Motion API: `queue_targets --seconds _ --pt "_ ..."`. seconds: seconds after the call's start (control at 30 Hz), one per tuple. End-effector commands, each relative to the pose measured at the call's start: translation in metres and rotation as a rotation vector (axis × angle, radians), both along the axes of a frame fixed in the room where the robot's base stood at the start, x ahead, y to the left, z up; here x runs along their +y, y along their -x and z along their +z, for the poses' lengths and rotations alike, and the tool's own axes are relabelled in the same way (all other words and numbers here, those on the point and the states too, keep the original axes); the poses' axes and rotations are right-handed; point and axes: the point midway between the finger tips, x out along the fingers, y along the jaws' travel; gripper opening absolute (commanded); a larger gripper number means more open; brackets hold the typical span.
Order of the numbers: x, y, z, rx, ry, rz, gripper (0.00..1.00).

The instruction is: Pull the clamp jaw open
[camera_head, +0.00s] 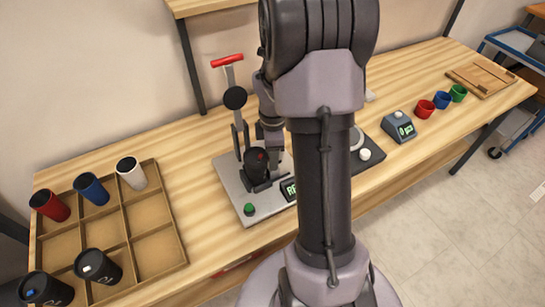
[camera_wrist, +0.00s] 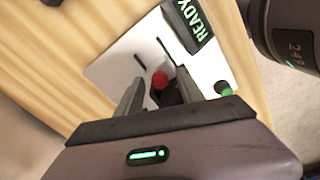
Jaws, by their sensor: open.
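The marker station has a pale base plate (camera_head: 240,190) with an upright post and a red-handled lever (camera_head: 228,61). On the plate is a dark clamp part with a red knob (camera_wrist: 160,80), which I take for the clamp jaw. In the wrist view the knob shows between the two fingers of my gripper (camera_wrist: 160,76). The fingers stand apart, one on each side of it; whether they touch it I cannot tell. In the head view a dark body (camera_head: 256,167) with a small red spot is on the plate, and my arm hides much of the station.
A wooden divided tray (camera_head: 150,220) at left holds several cups. A READY display (camera_head: 289,189) and a green button (camera_head: 249,209) are near the plate's front. A small display box (camera_head: 399,127), three coloured cups and a wooden board (camera_head: 482,78) are to the right.

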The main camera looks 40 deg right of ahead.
Motion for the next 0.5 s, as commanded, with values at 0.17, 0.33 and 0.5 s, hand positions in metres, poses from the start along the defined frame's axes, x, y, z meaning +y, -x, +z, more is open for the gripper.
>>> queue_targets --seconds 0.17,0.33,0.5 --pt "-0.0001 -0.0001 0.0006 0.000 0.000 0.000 0.45" --pt "-0.0001 -0.0001 0.0007 0.000 0.000 0.000 0.17" --pt "0.0000 -0.0001 0.0007 0.000 0.000 0.000 0.00"
